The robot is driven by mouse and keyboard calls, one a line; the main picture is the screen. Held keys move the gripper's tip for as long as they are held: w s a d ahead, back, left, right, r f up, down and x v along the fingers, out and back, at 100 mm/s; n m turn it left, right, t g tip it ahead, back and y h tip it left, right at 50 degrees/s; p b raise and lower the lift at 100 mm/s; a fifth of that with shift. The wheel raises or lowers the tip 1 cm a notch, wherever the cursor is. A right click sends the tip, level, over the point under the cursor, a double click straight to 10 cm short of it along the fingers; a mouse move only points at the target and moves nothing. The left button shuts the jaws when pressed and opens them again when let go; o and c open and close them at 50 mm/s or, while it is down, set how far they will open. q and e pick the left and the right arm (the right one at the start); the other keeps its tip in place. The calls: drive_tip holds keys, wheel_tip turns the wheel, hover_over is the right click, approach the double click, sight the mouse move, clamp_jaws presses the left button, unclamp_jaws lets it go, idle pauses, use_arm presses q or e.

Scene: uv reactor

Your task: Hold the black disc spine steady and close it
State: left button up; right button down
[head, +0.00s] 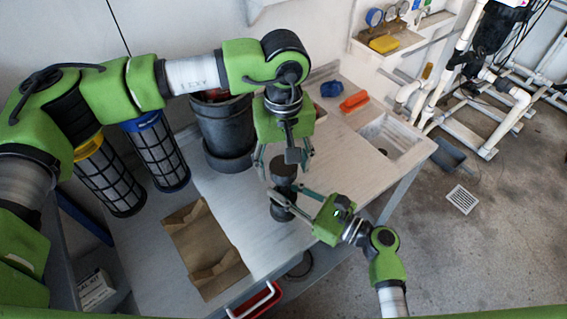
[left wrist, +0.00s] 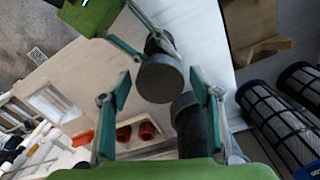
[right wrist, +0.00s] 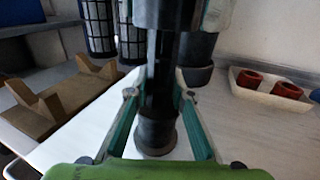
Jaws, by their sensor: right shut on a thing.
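The black disc spine (head: 284,168) stands upright on the bench, with a wide round top, a narrower stem and a round base. My right gripper (head: 287,193) is shut on its stem from the side; in the right wrist view the stem and base (right wrist: 155,138) show between the fingers. My left gripper (head: 283,153) is open above the spine, pointing down. In the left wrist view its fingers (left wrist: 163,88) are spread wide, with the spine's round top (left wrist: 160,78) between and beyond them. I cannot see them touching it. The discs cannot be made out.
A dark grey bucket (head: 224,125) stands behind the spine. Two mesh cartridges, yellow-topped (head: 110,180) and blue-topped (head: 157,155), stand at left. A brown cradle (head: 205,250) lies front left. A white tray with red cups (right wrist: 270,88) is at the back. A sink (head: 388,138) is at right.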

use_arm(q)
drive_tip(key=shift+r, duration=2.25)
drive_tip(key=shift+c, duration=0.4)
drive_tip(key=n, duration=0.3)
drive_tip(key=r+n, duration=0.1)
drive_tip(key=n, duration=0.5)
drive_tip(key=r+n, duration=0.1)
drive_tip(key=n, duration=0.1)
drive_tip(key=shift+n, duration=0.4)
drive_tip(key=n, duration=0.5)
drive_tip(key=shift+r, duration=0.35)
drive_tip(key=n, duration=0.5)
drive_tip(key=shift+r+n, duration=0.4)
drive_tip(key=shift+f, duration=0.1)
